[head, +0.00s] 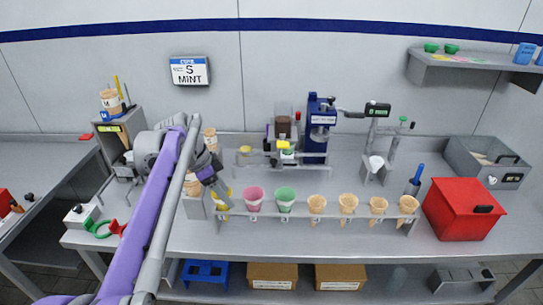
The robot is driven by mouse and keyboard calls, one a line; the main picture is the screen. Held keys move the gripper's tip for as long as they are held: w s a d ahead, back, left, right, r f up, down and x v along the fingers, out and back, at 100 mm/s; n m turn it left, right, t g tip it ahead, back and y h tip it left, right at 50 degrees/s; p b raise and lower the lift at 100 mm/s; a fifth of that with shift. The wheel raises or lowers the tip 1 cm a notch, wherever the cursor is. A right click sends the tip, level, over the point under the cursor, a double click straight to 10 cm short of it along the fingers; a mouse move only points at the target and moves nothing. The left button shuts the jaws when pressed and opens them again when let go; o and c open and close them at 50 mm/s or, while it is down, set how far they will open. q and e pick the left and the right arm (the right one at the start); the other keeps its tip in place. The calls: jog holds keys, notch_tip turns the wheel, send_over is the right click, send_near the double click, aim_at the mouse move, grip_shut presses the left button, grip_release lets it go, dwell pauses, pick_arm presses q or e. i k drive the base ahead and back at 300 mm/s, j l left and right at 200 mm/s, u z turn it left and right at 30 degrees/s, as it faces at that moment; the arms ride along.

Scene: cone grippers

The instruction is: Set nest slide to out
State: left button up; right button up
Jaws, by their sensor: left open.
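The blue press-like machine (319,125) stands at the back middle of the bench. In front of it is a low grey rail assembly (258,159) with a small green-topped part and yellow bits on it. This looks like the nest slide, but its in or out position is too small to tell. My left gripper (221,197) is open, at the left end of the cone rack, to the left of and in front of the rail assembly. I cannot tell whether it touches the rack. My right gripper is not in view.
A rack (300,221) holds a pink, a green and several tan cones along the front. A red box (463,209) and a grey bin (487,163) stand at the right. My left arm covers part of the left bench.

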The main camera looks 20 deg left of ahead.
aim_at(284, 156)
jog(key=i, duration=1)
